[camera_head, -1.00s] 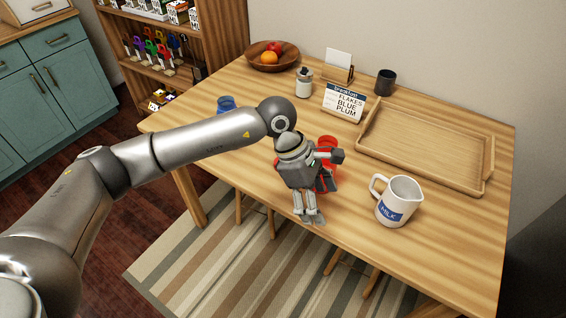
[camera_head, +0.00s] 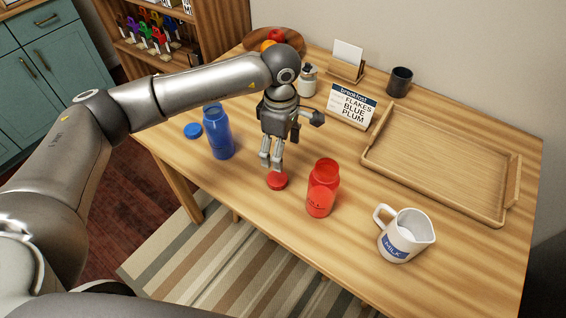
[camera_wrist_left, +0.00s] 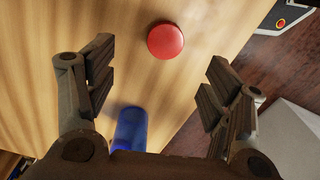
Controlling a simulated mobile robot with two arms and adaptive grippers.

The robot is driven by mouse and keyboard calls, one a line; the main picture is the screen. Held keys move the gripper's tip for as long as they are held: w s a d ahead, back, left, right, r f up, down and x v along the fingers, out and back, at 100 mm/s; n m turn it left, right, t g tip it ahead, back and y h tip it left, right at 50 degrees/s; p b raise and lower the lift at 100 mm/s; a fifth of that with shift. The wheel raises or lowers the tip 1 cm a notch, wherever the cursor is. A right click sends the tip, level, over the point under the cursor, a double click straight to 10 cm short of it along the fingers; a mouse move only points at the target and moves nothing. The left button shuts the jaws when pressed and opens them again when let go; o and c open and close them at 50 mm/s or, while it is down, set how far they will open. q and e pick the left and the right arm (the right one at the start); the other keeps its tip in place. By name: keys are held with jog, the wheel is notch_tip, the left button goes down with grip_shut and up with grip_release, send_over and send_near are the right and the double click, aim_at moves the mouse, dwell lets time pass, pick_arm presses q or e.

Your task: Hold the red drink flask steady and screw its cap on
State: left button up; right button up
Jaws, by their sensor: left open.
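The red drink flask (camera_head: 322,188) stands upright and uncapped on the table, right of my left gripper. Its red cap (camera_head: 277,181) lies on the table to the left of the flask, near the front edge. My left gripper (camera_head: 271,164) points down just above and behind the cap, with its fingers apart and empty. In the left wrist view the cap (camera_wrist_left: 165,41) lies beyond the open fingers (camera_wrist_left: 157,95), not between them. My right gripper is not in view.
A blue flask (camera_head: 218,134) stands left of my gripper, with a blue cap (camera_head: 193,131) beside it. A milk jug (camera_head: 405,238) stands to the right. Behind are a wooden tray (camera_head: 440,165), a breakfast sign (camera_head: 351,106), a dark cup (camera_head: 399,81) and a white-labelled jar (camera_head: 307,80).

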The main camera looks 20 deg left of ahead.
pick_arm(q)
jog(key=b, duration=0.3)
send_over(281, 177)
notch_tip(281, 177, down, 4)
jog(key=shift+f, duration=0.6)
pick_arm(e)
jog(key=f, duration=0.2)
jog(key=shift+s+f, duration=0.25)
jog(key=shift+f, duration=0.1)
